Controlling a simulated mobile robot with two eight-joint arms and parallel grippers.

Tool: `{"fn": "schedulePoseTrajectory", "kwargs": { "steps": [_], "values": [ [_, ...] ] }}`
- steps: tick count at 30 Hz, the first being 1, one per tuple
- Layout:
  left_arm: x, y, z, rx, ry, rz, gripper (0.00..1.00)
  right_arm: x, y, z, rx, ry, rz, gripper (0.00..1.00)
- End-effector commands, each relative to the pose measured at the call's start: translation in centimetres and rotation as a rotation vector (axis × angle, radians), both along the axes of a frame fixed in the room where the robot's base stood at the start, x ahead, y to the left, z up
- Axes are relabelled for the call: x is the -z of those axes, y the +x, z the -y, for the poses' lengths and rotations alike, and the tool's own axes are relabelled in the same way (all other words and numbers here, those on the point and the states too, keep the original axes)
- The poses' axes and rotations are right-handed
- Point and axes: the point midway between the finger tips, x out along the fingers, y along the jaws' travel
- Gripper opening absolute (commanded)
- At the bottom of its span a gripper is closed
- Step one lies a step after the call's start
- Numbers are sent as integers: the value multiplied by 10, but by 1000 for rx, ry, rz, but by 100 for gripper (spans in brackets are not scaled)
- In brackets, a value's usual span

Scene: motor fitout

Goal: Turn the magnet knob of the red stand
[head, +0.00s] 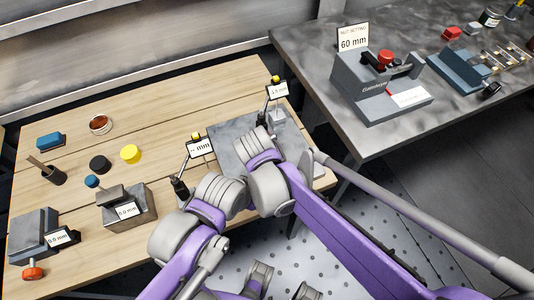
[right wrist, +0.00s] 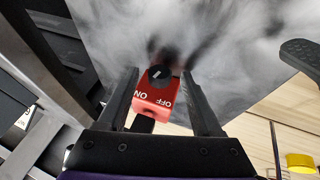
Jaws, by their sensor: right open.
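In the right wrist view, the red stand's base (right wrist: 153,97) shows as a red block with upside-down ON and OFF lettering. Its round black magnet knob (right wrist: 158,73) has a white mark, which lies slanted. My right gripper (right wrist: 161,77) is open, with one dark finger on each side of the red block and knob. Contact between fingers and knob cannot be made out. In the head view, my purple and grey arm links cover the area by the grey plate (head: 228,134), and neither the red stand nor my right gripper can be made out. My left gripper is not in view.
Two gauge stands with label cards (head: 199,147) (head: 278,89) stand by the plate. The wooden table (head: 160,100) also holds grey blocks, a yellow disc (head: 130,153) and a black disc (head: 100,164). A grey bench (head: 310,40) at right carries a 60 mm fixture (head: 370,100).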

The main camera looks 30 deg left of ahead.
Motion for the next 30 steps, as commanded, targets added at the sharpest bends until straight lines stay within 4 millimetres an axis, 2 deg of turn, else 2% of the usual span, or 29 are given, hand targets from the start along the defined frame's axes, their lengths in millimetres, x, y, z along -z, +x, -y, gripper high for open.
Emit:
{"fn": "schedulePoseTrajectory", "kwargs": {
  "steps": [5, 8, 15, 21, 30],
  "values": [
    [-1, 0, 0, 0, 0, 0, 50, -4, -2, 0, -1, 0, 0, 67],
    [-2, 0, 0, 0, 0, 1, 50, -16, -8, 2, -1, 0, 0, 67],
    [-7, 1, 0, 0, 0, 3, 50, -59, -30, 7, -3, 1, 1, 67],
    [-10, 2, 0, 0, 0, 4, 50, -86, -45, 11, -1, 0, -1, 67],
    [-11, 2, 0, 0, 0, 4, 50, -96, -49, 12, 0, 0, 0, 67]
  ]
}}
